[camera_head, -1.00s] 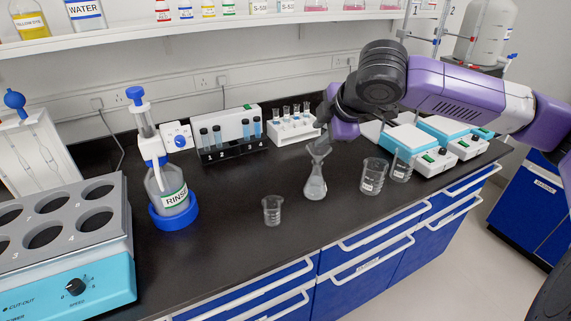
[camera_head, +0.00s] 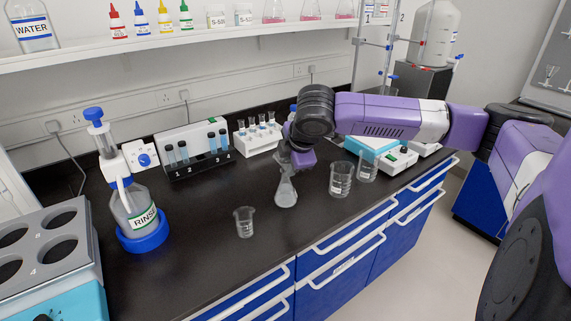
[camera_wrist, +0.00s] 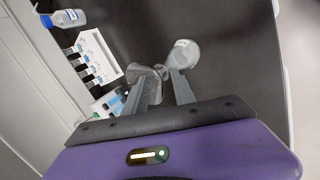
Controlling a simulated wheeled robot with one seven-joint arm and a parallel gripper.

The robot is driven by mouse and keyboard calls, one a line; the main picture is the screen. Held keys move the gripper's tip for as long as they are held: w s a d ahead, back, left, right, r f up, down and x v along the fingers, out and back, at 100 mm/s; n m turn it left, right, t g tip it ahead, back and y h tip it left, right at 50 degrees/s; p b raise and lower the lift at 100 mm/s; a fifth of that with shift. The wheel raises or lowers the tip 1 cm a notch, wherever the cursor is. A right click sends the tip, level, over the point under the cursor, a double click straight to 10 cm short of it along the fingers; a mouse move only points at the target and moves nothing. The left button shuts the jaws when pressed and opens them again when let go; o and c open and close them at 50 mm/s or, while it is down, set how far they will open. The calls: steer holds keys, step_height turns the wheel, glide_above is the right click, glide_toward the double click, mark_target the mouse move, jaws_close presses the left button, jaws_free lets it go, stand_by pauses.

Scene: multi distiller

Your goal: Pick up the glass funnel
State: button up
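The clear glass funnel (camera_wrist: 160,72) shows in the wrist view at the fingertips, seemingly between or just beyond them; its outline is faint. In the head view the funnel is mostly hidden by my gripper (camera_head: 285,155), directly above the conical flask (camera_head: 286,193). I cannot tell whether a finger touches the funnel.
A small beaker (camera_head: 244,222) stands left of the flask and a larger beaker (camera_head: 341,180) right of it. A test-tube rack (camera_head: 258,137) and a hotplate (camera_head: 375,153) stand behind. The rinse bottle (camera_head: 133,208) is at left. The bench front is clear.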

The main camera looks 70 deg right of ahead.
jaws_close()
steer(key=shift+r, duration=0.1)
stand_by(0.3)
